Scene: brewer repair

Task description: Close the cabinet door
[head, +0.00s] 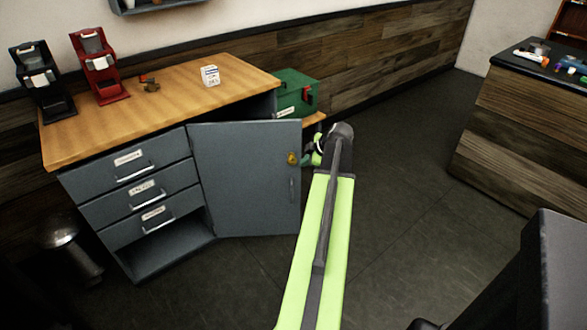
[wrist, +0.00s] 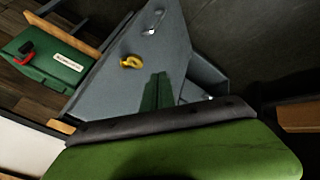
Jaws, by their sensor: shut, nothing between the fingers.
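The grey cabinet door (head: 240,185) stands partly open, swung out from the cabinet beside the drawers. Its front carries a yellow lock (head: 292,158) and a small handle (head: 292,188) near the free right edge. My gripper (head: 309,158) is shut and empty, beside that free edge at about lock height. In the wrist view, the door (wrist: 105,88) lies ahead of the shut dark green fingers. The yellow lock (wrist: 131,62) and the handle (wrist: 153,22) also show there. I cannot tell whether the fingers touch the door. The door hides the compartment behind it.
The wooden worktop (head: 150,95) holds a black brewer (head: 38,80), a red brewer (head: 98,68) and a white box (head: 210,75). A green toolbox (head: 295,93) sits right of the cabinet. A bin (head: 70,250) stands at left. Floor (head: 400,170) is clear up to the right counter (head: 525,130).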

